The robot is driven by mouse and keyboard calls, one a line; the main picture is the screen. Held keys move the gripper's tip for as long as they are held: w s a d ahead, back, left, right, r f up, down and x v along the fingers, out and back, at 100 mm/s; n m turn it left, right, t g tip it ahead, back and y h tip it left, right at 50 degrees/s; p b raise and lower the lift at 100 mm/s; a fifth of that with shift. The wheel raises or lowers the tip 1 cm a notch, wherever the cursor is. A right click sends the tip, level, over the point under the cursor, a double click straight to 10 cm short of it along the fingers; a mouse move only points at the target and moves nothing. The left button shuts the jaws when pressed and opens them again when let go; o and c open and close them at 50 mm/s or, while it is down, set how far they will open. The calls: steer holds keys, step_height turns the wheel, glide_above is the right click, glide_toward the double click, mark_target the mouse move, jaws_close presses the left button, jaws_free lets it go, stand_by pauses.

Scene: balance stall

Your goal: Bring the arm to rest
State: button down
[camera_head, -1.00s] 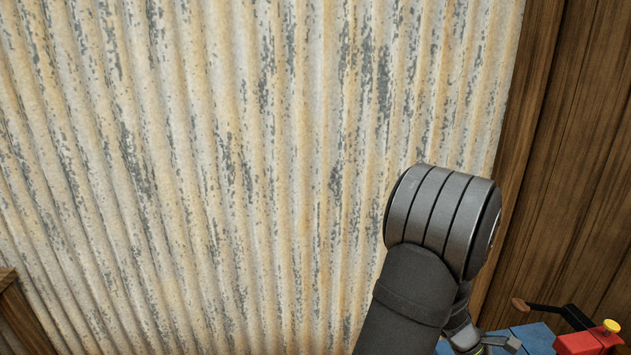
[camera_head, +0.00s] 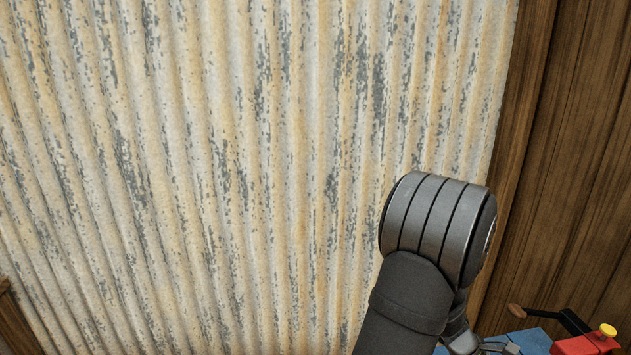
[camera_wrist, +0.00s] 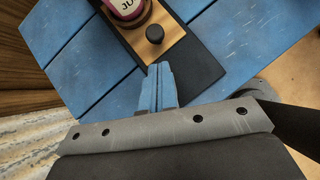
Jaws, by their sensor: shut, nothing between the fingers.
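My gripper (camera_wrist: 160,70) shows in the wrist view with its two blue fingers shut together and nothing between them. It points toward a blue plank tabletop (camera_wrist: 216,40), over the near edge of a dark tray with a wooden panel (camera_wrist: 178,44). I cannot tell its exact height above them. In the head view my dark grey arm rises at the lower right, with a rounded joint in front of the wall. My fingers are not clearly seen there.
On the wooden panel stand a dark red labelled jar (camera_wrist: 124,8), partly cut off, and a small dark knob-like piece (camera_wrist: 155,33). A red device with a yellow knob (camera_head: 588,343) sits at the lower right. Behind is a corrugated wall (camera_head: 200,150) beside brown planks (camera_head: 575,150).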

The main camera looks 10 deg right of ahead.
steer(key=a+f+v, duration=0.1)
steer(key=v, duration=1)
steer(key=x, duration=1)
steer(key=shift+d, duration=0.55)
steer(key=d, duration=0.1)
steer(key=s+d, duration=0.1)
steer(key=d, duration=0.1)
steer(key=shift+s+f, duration=0.1)
steer(key=shift+s, duration=0.15)
steer(key=a, duration=0.6)
steer(key=w+a+f+v, duration=0.1)
steer(key=a+f+v, duration=0.1)
steer(key=v, duration=1.1)
steer(key=s+d+m+t+y, duration=0.2)
steer(key=s+m, duration=0.4)
steer(key=m, duration=0.4)
steer(key=d+y, duration=0.1)
steer(key=y, duration=0.1)
steer(key=shift+r+y, duration=0.3)
steer(key=shift+r, duration=0.05)
